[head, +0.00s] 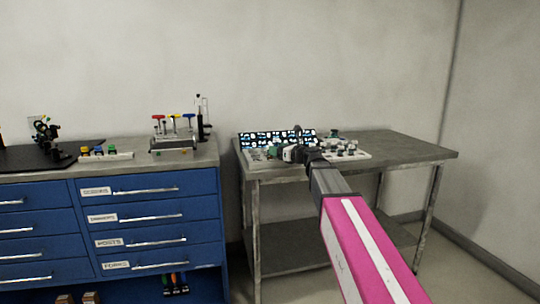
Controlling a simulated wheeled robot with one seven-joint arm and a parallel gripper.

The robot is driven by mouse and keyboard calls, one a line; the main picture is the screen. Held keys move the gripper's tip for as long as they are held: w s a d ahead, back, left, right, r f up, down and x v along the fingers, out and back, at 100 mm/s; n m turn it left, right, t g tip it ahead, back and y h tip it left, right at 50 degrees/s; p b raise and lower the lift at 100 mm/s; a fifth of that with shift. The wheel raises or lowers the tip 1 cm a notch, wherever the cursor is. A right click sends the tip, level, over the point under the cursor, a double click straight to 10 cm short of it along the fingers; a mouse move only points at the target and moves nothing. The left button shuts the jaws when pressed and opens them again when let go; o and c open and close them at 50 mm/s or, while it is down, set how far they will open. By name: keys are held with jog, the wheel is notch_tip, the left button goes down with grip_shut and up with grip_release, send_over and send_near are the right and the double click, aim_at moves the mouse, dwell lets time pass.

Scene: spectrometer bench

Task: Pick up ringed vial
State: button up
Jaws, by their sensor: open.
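My arm reaches from the lower right to the grey table (405,150), and my gripper (291,153) is over the table's left part. It is open, though its fingers are small and hard to separate from the things behind. Near it are a panel with a bright blue-and-white pattern (262,138) and a white board with several small grey pieces (358,155). I cannot make out a ringed vial; it may be too small to tell or hidden behind my gripper.
A blue drawer cabinet (150,235) stands left of the table, with a gap between. On it are a rack with coloured T-handles (172,143), a dark stand (200,125), small coloured blocks (98,151) and a black optical setup (42,135). The table's right side is clear.

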jog(key=x, duration=0.5)
jog(key=shift+r, duration=0.1)
jog(key=shift+d, duration=0.1)
jog(key=c, duration=1)
